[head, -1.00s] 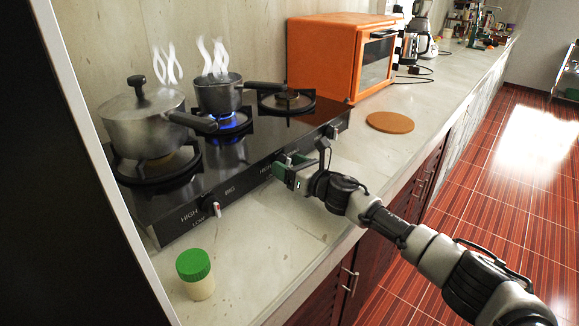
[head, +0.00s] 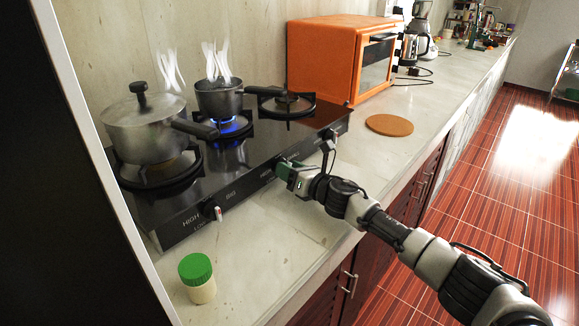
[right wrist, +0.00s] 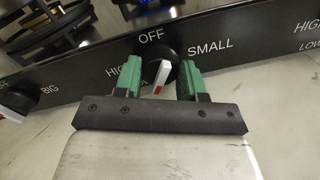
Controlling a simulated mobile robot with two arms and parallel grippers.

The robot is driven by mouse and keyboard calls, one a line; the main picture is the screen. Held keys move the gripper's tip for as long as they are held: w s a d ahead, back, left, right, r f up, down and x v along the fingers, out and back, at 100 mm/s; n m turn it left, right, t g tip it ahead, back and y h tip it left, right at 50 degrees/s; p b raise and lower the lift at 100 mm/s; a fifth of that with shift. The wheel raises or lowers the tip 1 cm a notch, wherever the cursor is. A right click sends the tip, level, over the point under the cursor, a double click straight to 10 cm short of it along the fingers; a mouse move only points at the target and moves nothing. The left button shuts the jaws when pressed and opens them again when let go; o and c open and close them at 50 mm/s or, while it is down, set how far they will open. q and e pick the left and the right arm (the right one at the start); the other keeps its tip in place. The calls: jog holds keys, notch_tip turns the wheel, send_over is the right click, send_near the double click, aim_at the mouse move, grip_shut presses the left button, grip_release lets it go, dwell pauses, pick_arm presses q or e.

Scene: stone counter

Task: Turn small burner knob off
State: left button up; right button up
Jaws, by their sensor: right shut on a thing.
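The small burner knob (right wrist: 171,66), black with a white, red-tipped pointer, is on the stove's front panel beside the SMALL label. Its pointer slants downward, away from OFF. My right gripper (right wrist: 158,79) has its green fingers on either side of the knob and is shut on it. In the head view the right gripper (head: 279,166) is at the stove (head: 242,186) front and hides the knob. A blue flame (head: 229,126) burns under the small steaming saucepan (head: 218,101) on the middle burner. My left gripper is not in view.
A large lidded pot (head: 143,133) stands on the left burner, its handle beside the saucepan's burner. The big burner knob (head: 209,210) is further left on the panel. A green-capped jar (head: 197,278) stands on the front counter. An orange oven (head: 325,58) and a round board (head: 389,125) are beyond the stove.

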jog(key=m+p, duration=0.1)
jog(key=m, duration=0.1)
jog(key=shift+r+m+p, duration=0.1)
jog(key=shift+m+p, duration=0.25)
jog(key=shift+m, duration=0.05)
jog(key=shift+m+p, duration=0.4)
jog(key=shift+m, duration=0.4)
jog(key=o, duration=0.9)
jog(key=shift+d, duration=0.1)
jog(key=shift+o, duration=0.2)
jog(key=shift+s+d, duration=0.35)
jog(key=shift+d, duration=0.05)
jog(key=v, duration=0.9)
jog(key=shift+s+d+p, duration=0.15)
jog(key=shift+s+p, duration=0.15)
jog(key=shift+p, duration=0.05)
